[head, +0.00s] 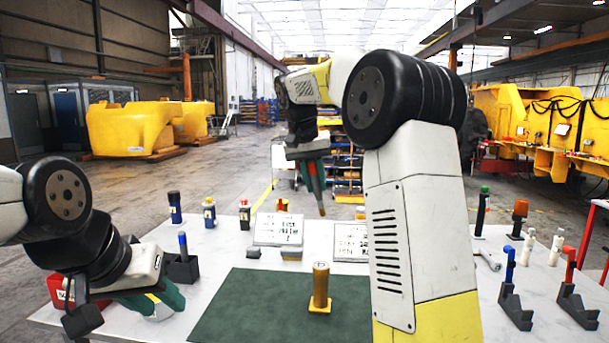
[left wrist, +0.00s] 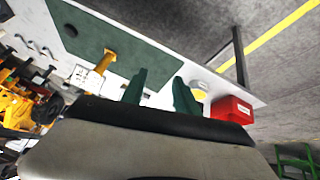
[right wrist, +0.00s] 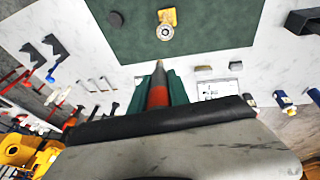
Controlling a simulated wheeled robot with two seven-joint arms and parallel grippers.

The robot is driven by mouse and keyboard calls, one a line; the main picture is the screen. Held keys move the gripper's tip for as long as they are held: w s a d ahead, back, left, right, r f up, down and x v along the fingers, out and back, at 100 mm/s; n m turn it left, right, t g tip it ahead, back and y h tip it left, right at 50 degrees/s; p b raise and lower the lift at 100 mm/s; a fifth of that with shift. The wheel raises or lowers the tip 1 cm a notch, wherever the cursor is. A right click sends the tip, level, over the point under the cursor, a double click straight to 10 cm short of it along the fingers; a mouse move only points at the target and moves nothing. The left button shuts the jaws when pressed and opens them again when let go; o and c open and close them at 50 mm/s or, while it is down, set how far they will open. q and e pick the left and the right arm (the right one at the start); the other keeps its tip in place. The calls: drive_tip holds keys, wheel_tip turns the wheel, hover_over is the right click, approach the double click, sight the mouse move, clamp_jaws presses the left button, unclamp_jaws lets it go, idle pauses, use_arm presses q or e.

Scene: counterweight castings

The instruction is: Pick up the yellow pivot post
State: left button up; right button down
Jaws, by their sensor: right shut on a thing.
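The yellow pivot post (head: 320,288) stands upright on its flat yellow base on the green mat (head: 250,310). It also shows in the left wrist view (left wrist: 105,62) and in the right wrist view (right wrist: 165,32), ahead of the fingers. My right gripper (head: 315,185) is above and behind the post, apart from it. It is shut on a slim pointed thing (right wrist: 157,92), grey with an orange-red band, whose tip points down in the head view. My left gripper (head: 165,300) is open and empty at the left of the table, beside the mat.
A red box (left wrist: 232,108) lies near my left gripper. A dark holder with a blue-topped item (head: 183,262) stands at the left. White sign cards (head: 278,229) stand behind the mat. Dark stands (head: 515,308) with blue and red items are at the right.

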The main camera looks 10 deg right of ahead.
use_arm(q)
drive_tip(key=shift+o, duration=0.2)
drive_tip(key=o, duration=0.6)
drive_tip(key=w+d+f+m+t, duration=0.15)
drive_tip(key=w+d, duration=0.45)
drive_tip(key=w, duration=0.6)
drive_tip(key=m+t+h, duration=0.3)
approach(317, 290)
drive_tip(key=w+a+r, duration=0.2)
drive_tip(key=a+r, duration=0.3)
drive_tip(key=a, duration=0.1)
drive_tip(key=shift+m+t+h, duration=0.45)
drive_tip(key=shift+m+h, duration=0.1)
drive_tip(key=shift+h, duration=0.35)
drive_tip(key=w+d+f, duration=0.2)
drive_tip(key=d+f, duration=0.1)
drive_tip(key=w+d+f, duration=0.2)
drive_tip(key=d+f, duration=0.1)
drive_tip(key=w+d+f, duration=0.1)
drive_tip(key=d+f, duration=0.2)
drive_tip(key=f, duration=0.1)
drive_tip(key=shift+w+d, duration=0.4)
drive_tip(key=shift+d+x, duration=0.25)
drive_tip(key=shift+x, duration=2.35)
